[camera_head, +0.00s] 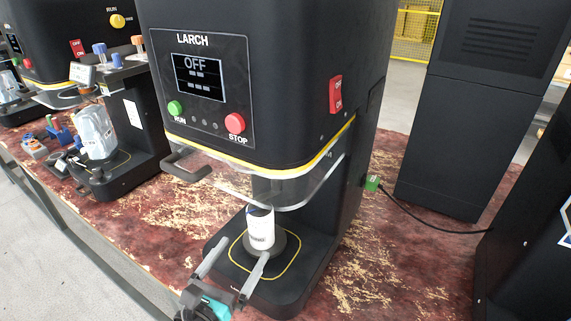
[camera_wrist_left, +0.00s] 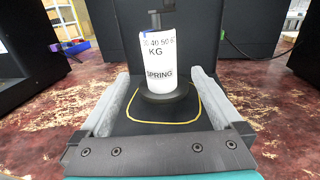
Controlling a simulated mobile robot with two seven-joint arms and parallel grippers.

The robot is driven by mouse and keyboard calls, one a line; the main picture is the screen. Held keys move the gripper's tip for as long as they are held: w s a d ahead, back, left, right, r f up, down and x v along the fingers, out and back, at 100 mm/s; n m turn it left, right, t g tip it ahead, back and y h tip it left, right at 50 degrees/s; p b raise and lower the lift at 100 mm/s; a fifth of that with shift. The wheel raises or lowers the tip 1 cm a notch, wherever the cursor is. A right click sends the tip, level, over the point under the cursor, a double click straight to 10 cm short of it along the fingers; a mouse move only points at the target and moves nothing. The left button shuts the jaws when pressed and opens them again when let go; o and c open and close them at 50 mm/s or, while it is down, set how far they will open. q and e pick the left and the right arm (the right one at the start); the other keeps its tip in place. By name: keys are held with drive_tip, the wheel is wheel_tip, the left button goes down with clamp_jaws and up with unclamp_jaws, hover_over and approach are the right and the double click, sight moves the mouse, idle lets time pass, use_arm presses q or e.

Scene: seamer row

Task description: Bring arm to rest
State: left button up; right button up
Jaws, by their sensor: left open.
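My left gripper (camera_head: 231,272) is open at the front of the black LARCH machine (camera_head: 290,100). Its two grey fingers point toward a white can-shaped gauge (camera_head: 261,230) that stands upright on the machine's round dark plate. In the left wrist view the gauge (camera_wrist_left: 158,62) reads "KG" and "SPRING" and stands beyond and between the spread fingers (camera_wrist_left: 155,115). No finger touches it as far as I can see. The machine's screen (camera_head: 199,78) reads OFF. My right gripper is not in view.
A clear guard (camera_head: 290,185) with a dark handle (camera_head: 186,166) is above the gauge. A similar machine (camera_head: 75,40) stands at the left. A black cabinet (camera_head: 455,110) and a cable with a green plug (camera_head: 372,183) are at the right. The worn red bench (camera_head: 165,225) is bare in front.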

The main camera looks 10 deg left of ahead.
use_arm(q)
drive_tip(key=s+d+r+m+g+h, duration=0.3)
drive_tip(key=d+m+h, duration=0.45)
drive_tip(key=m, duration=0.65)
drive_tip(key=s+d+f+m+g+y, duration=0.2)
drive_tip(key=s+d+f+m+g, duration=0.45)
drive_tip(key=m, duration=0.65)
drive_tip(key=s+a+f+m+g+y, duration=0.25)
drive_tip(key=s+a+m+y, duration=0.2)
drive_tip(key=a, duration=0.25)
drive_tip(key=s+a+f+m+g+y, duration=0.2)
drive_tip(key=s+a+f+m+y, duration=0.15)
drive_tip(key=s+a, duration=0.2)
wheel_tip(320, 180, down, 22)
drive_tip(key=s+m+g, duration=0.1)
drive_tip(key=s, duration=0.1)
drive_tip(key=s+a+f+g, duration=0.1)
drive_tip(key=s+a+f, duration=0.2)
drive_tip(key=s+f, duration=0.9)
drive_tip(key=shift+s+a+f+y, duration=0.3)
drive_tip(key=shift+s+y, duration=0.15)
drive_tip(key=shift+s, duration=0.7)
